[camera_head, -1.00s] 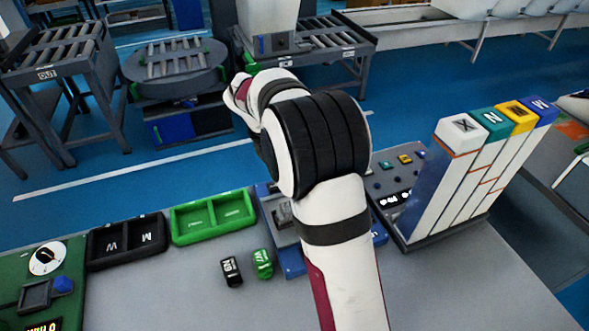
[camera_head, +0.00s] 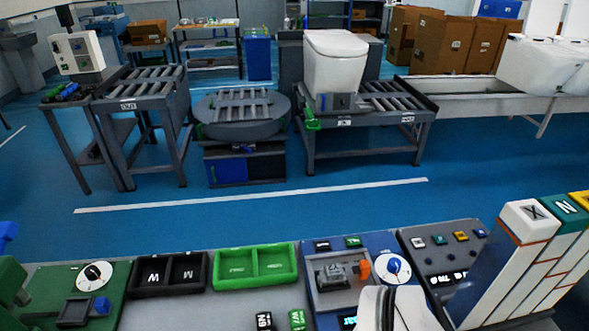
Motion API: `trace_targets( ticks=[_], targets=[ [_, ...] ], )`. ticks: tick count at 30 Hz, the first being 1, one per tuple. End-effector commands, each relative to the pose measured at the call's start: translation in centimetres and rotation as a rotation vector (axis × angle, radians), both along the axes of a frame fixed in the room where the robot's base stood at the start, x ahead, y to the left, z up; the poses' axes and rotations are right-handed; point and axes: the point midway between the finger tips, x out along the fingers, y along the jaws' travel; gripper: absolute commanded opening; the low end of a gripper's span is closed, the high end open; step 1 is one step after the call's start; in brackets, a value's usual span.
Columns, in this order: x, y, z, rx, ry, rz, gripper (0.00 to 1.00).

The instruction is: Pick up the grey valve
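A small grey blocky part (camera_head: 332,275), which may be the grey valve, sits in a recess of the blue test station (camera_head: 325,302) on the near bench. It is small, and I cannot make out its details. An orange piece (camera_head: 365,270) and a white dial (camera_head: 393,268) are just right of it. A white part of my arm (camera_head: 392,309) rises from the bottom edge, in front of the station's lower right. My gripper is not in view, so I cannot see whether it holds anything.
A green two-part tray (camera_head: 255,282) and a black one marked W and M (camera_head: 168,288) stand left of the station. A black block (camera_head: 264,322) and a green block (camera_head: 297,320) lie in front. Tall labelled boxes (camera_head: 510,262) stand at right.

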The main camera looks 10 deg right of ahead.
Motion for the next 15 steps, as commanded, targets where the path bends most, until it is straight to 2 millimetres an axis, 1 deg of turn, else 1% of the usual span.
trace_targets(
  ticks=[11,15],
  targets=[
    [0.06,-0.04,0.02,-0.001,-0.001,0.003,0.00],
    [0.07,-0.04,0.03,-0.002,-0.001,0.004,0.25]
  ],
)
